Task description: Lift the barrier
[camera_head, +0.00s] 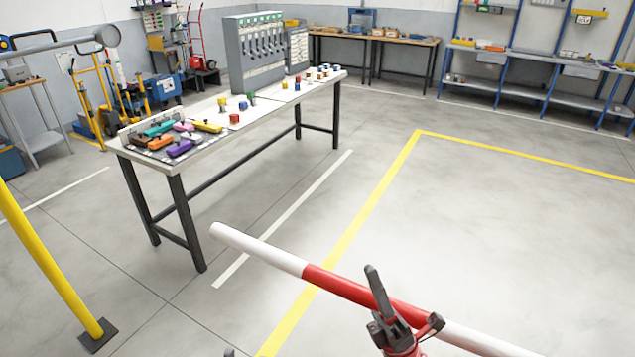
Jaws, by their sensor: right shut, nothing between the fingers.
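The barrier is a round pole with white and red bands (265,251). It runs from its rounded white end at centre-left down to the bottom edge at the right, where it leaves the view. My right gripper (374,280) is at the pole's red band, its dark fingers together, pointing up across the band and covering part of it. The fingers hold nothing. I cannot tell whether they touch the pole. A small dark tip at the bottom edge, left of centre, may be part of my left gripper; its jaws are hidden.
A long table (268,124) with coloured parts stands beyond the pole. A yellow post (52,265) on a dark foot is at the left. Shelves (540,62) and a workbench (374,40) line the back. The floor right of the yellow line is clear.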

